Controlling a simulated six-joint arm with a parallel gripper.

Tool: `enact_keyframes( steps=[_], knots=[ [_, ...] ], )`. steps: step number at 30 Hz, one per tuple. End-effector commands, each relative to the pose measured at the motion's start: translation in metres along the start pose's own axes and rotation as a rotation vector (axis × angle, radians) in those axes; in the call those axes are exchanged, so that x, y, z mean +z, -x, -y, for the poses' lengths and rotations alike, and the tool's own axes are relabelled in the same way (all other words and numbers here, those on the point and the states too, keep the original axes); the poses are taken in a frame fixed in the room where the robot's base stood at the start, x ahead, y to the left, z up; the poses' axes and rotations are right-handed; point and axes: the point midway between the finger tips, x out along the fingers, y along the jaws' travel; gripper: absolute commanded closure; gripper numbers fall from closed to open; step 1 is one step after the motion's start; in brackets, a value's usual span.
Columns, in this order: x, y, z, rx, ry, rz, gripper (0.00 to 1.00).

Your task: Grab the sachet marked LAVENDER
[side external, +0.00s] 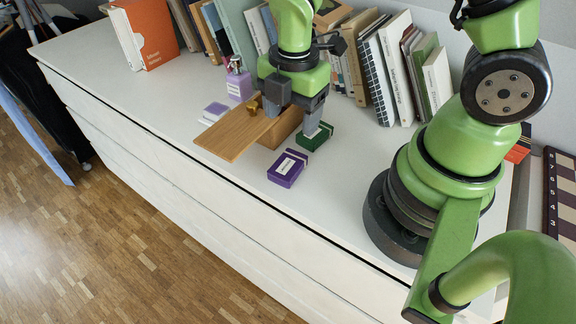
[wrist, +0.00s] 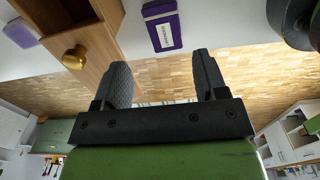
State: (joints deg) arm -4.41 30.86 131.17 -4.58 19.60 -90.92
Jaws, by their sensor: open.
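A dark purple packet (side external: 287,168) with a white label lies flat on the white top, in front of a small wooden box (side external: 236,134). It also shows beyond my fingers in the wrist view (wrist: 173,36). A paler lilac packet (side external: 213,113) with a white label lies left of the box. The print on both labels is too small to read surely, so I cannot tell which says LAVENDER. My gripper (side external: 292,124) is open and empty, pointing down above the box's right part. In the wrist view my fingers (wrist: 163,68) stand apart with nothing between them.
The box has a gold knob (side external: 253,106). A dark green packet (side external: 315,137) lies close by my right finger. A lilac bottle (side external: 239,84) stands behind. Books (side external: 397,66) line the back. The white top's front left (side external: 130,100) is clear.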

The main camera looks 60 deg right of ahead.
Motion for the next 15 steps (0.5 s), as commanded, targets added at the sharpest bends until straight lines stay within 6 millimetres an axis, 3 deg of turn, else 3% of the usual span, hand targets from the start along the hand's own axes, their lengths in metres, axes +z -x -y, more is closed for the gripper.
enact_keyframes(
  steps=[9, 15],
  knots=[
    [0.000, -0.040, 0.003, -0.024, 0.063, 0.003, 0.34],
    [0.000, -0.055, 0.002, -0.019, 0.062, 0.003, 0.34]
  ],
)
